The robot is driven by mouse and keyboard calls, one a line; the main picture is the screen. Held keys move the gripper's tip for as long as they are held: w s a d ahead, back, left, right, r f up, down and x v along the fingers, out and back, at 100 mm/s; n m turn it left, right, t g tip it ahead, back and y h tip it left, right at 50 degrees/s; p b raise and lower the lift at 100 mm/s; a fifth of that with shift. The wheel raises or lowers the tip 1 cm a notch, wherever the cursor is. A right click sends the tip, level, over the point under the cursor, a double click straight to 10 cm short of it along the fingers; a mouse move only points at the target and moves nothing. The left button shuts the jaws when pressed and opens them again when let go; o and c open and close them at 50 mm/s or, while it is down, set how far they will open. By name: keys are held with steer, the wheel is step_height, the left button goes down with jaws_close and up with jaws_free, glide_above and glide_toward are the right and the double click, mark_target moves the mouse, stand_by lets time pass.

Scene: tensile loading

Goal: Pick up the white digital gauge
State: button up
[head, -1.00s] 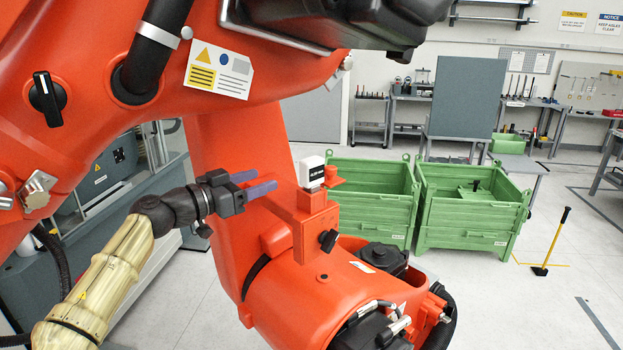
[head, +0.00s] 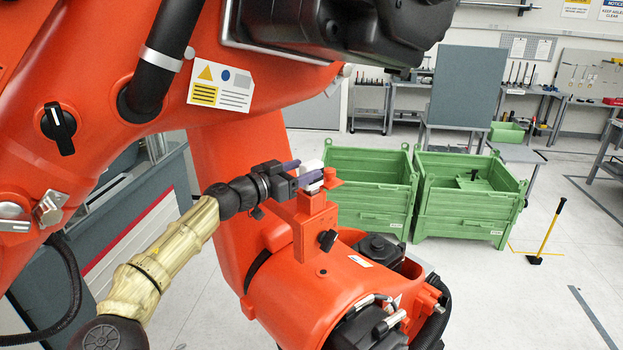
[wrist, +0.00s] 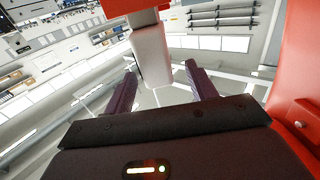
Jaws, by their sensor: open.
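The white digital gauge (head: 312,165) sits on the orange bracket (head: 317,207) in the head view, partly hidden behind my gripper's fingers. In the wrist view the gauge (wrist: 152,58) hangs into the space between the two purple fingers, nearer the left one, with a visible gap to the right one. My gripper (head: 308,170) is open with its fingertips at the gauge, one on each side. The gripper also shows in the wrist view (wrist: 161,70). Its display is not visible now.
A large orange machine arm (head: 222,150) rises close behind my arm and reaches overhead. Its orange base with black parts (head: 350,295) lies below the bracket. Two green crates (head: 372,165) stand beyond on the right.

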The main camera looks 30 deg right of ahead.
mark_target(317, 166)
steer(key=shift+w+d+r+p, duration=0.1)
steer(key=shift+d+p, duration=0.35)
steer(key=shift+p, duration=0.15)
steer(key=p+x, duration=0.3)
steer(key=x, duration=0.1)
steer(key=shift+d+f, duration=0.2)
steer(key=shift+f, duration=0.15)
jaws_close()
steer(key=shift+r, duration=0.1)
